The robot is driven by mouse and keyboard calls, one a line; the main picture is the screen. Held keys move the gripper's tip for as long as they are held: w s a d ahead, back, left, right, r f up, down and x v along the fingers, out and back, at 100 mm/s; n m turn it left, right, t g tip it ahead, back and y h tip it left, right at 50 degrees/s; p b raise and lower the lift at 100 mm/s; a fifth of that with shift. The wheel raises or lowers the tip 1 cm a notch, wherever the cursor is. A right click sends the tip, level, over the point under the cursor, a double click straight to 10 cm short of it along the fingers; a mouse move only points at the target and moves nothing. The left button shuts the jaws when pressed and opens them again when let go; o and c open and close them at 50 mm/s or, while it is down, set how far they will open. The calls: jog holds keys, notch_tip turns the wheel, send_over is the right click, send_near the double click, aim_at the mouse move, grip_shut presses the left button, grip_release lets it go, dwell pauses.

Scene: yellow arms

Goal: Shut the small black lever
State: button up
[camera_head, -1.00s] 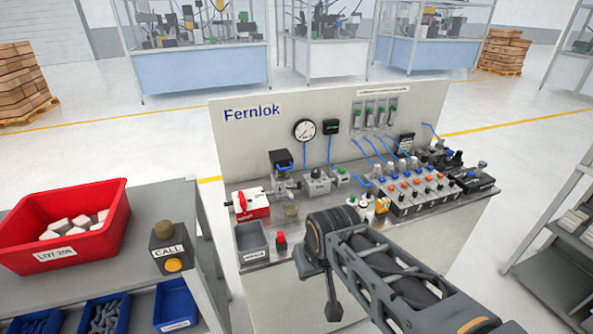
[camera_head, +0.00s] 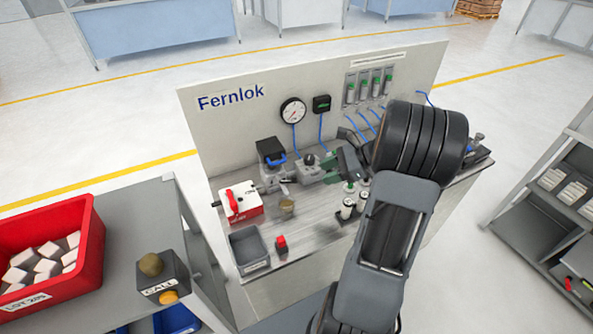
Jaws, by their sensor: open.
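The Fernlok panel (camera_head: 225,135) stands upright behind a grey bench top (camera_head: 300,225) carrying pneumatic parts. I cannot single out the small black lever for sure; several small dark parts are here, and my arm covers the right part of the bench. A grey valve with a black knob (camera_head: 310,160) sits below the gauge, and a black-topped unit (camera_head: 271,150) stands left of it. My gripper (camera_head: 343,152) is over the bench just right of the valve, open, partly hidden by my wrist. I cannot tell whether it touches anything.
A red-handled switch box (camera_head: 240,203), a grey bin (camera_head: 249,250) and a red button (camera_head: 282,244) are at the bench's left. A side table holds a red crate (camera_head: 92,250) and a call box (camera_head: 163,277). Shelving (camera_head: 540,200) stands right. Floor between is clear.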

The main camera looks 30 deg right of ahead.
jog(key=w+a+f+m, duration=0.1)
jog(key=w+a+f, duration=0.1)
jog(key=w+a+f+m+t+p, duration=0.1)
jog(key=w+a, duration=0.1)
jog(key=w+a+f+t+p, duration=0.1)
jog(key=w+a+f, duration=0.1)
jog(key=w, duration=0.1)
jog(key=shift+w+a+f+m+y, duration=0.1)
jog(key=shift+a+f+m+y, duration=0.2)
jog(key=shift+a+m+y, duration=0.1)
dwell(0.4)
